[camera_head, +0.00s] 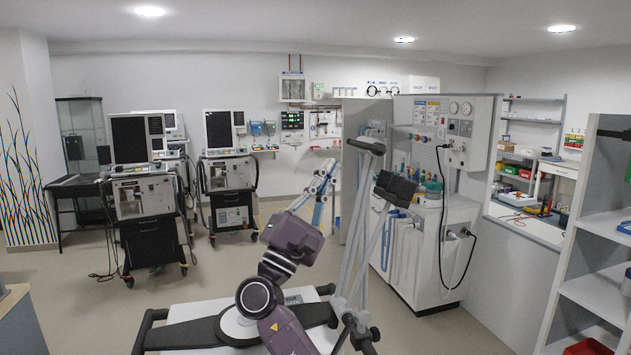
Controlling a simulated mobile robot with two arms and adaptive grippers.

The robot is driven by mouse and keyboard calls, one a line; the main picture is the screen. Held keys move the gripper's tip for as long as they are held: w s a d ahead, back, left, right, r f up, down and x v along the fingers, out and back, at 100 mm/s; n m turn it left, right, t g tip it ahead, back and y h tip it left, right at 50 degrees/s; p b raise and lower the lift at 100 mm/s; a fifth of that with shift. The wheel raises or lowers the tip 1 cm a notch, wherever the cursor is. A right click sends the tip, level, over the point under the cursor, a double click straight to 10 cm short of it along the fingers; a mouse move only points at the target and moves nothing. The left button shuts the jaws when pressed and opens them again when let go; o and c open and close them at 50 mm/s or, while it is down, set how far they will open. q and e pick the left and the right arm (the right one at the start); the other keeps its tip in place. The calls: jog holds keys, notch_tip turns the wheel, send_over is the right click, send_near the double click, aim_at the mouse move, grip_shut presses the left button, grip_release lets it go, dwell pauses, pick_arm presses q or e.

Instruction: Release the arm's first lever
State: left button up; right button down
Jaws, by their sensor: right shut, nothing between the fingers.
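A tall jointed arm of pale grey tubes (351,235) rises at the centre right. It has a dark end piece (366,147) at the top, dark blocks (396,189) to the right of that, and dark fittings (356,332) low down. Which of these dark parts is the first lever I cannot tell. My right arm, purple and white, reaches up from the bottom middle. My right gripper (326,172), small and pale, is shut and empty at its far end, left of the tubes. Whether it touches them I cannot tell. My left gripper is not in view.
Two ventilator carts with dark screens (130,139) (219,129) stand at the back left. A gas panel cabinet (474,190) with hoses stands behind the tubes on the right. White shelving (592,292) closes the right edge. The floor (75,290) at left is free.

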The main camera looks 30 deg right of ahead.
aim_at(364, 146)
pick_arm(q)
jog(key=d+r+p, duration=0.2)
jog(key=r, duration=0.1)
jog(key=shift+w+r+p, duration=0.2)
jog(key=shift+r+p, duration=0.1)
jog(key=shift+p, duration=0.05)
pick_arm(e)
jog(key=s+r, duration=0.1)
jog(key=s+d+r, duration=0.1)
jog(key=s+r, duration=0.1)
jog(key=shift+s+d, duration=0.1)
jog(key=shift+d, duration=0.2)
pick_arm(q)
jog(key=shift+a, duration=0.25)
pick_arm(e)
jog(key=shift+f, duration=0.1)
pick_arm(q)
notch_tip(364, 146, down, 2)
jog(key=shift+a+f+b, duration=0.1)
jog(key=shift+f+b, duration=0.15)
jog(key=shift+b, duration=1)
pick_arm(e)
notch_tip(364, 146, up, 2)
jog(key=m+g+y, duration=0.2)
jog(key=m+g, duration=0.1)
jog(key=shift+r+g, duration=0.2)
jog(key=shift+g, duration=0.1)
jog(key=shift+m, duration=0.3)
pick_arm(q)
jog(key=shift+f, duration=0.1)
